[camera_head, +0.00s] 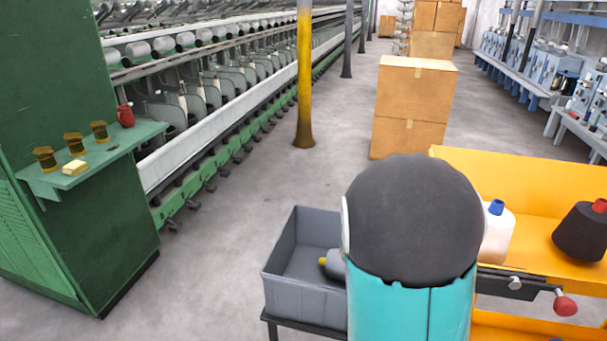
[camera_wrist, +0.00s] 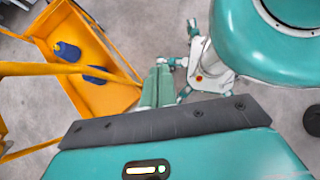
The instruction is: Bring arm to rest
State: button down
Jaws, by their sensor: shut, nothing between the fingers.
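My gripper (camera_wrist: 158,80) shows in the middle of the wrist view, its two pale green fingers together with nothing between them. It points down over the floor, beside the orange cart (camera_wrist: 116,97) and apart from it. My own teal and white body parts fill the right of that view. In the head view my arm, teal with a dark rounded joint, stands in the lower middle right; it hides part of the grey bin (camera_head: 290,290) and of the orange cart (camera_head: 530,190). The gripper does not show there.
A white cone (camera_head: 497,235) and a black cone (camera_head: 580,232) stand on the cart. A green cabinet's shelf (camera_head: 120,150) at left holds a red jug (camera_head: 125,116) and several small items. Stacked boxes (camera_head: 412,105) and a yellow post (camera_head: 304,80) stand farther back. Floor between is clear.

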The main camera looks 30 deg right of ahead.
jog(key=w+a+r+m+t+y, duration=0.1)
jog(key=w+a+r+m+t, duration=0.1)
jog(key=a+r+t, duration=0.5)
jog(key=w+a+r+m+t+y, duration=0.1)
jog(key=w+a+r+t, duration=0.2)
jog(key=a+r+t, duration=0.3)
jog(key=a+r, duration=0.5)
jog(key=a, duration=0.3)
jog(key=shift+w+a+r+m+t+y, duration=0.25)
jog(key=shift+w+m+t+y, duration=0.05)
jog(key=shift+w+m+t, duration=0.1)
